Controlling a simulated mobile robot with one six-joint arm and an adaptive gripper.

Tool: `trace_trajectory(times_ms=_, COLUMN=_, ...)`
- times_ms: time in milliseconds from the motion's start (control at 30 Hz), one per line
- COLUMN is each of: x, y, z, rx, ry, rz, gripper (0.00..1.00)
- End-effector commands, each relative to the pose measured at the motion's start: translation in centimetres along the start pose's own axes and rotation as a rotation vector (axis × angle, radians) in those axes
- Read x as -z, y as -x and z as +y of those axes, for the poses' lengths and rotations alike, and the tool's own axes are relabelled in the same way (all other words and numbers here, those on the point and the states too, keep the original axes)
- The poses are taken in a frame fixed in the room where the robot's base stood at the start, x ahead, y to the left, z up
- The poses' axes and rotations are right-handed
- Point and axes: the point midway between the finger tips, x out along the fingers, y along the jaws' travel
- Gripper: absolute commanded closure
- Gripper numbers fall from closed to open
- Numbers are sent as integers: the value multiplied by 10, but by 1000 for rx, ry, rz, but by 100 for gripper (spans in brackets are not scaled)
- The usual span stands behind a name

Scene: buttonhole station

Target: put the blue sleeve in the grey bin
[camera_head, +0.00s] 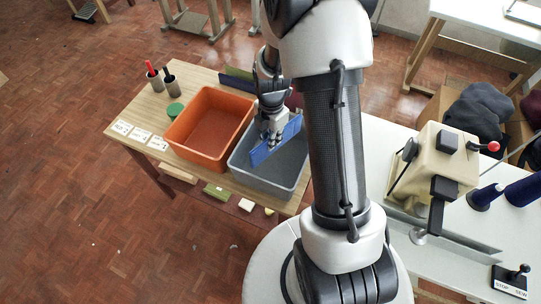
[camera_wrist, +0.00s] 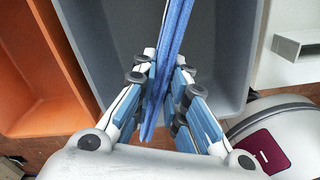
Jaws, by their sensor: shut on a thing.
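The blue sleeve (camera_head: 274,143) is a flat blue piece standing on edge in my gripper (camera_head: 271,136). In the wrist view the sleeve (camera_wrist: 174,50) runs between the two fingers of my gripper (camera_wrist: 162,85), which are shut on it. The grey bin (camera_head: 245,181) stands on the wooden table, and the sleeve is over its opening. The grey bin (camera_wrist: 105,45) fills the middle of the wrist view behind the sleeve. I cannot tell exactly how far the sleeve is above the bin floor. My arm hides part of the bin's right side.
An orange bin (camera_head: 207,128) stands directly left of the grey bin and looks empty. Left of it are a green round item (camera_head: 175,112), two cups with handles and several white cards. A cream machine (camera_head: 435,162) stands on the white table at right.

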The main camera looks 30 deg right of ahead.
Motion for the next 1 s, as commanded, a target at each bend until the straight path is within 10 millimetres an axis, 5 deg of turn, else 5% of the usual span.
trace_trajectory(times_ms=100, x=0, y=-28, z=-1, rx=2, ry=-1, rz=1, gripper=100)
trace_trajectory(times_ms=600, x=0, y=-82, z=0, rx=1, ry=-1, rz=0, gripper=100)
trace_trajectory(times_ms=1000, x=0, y=-87, z=0, rx=-1, ry=-1, rz=0, gripper=100)
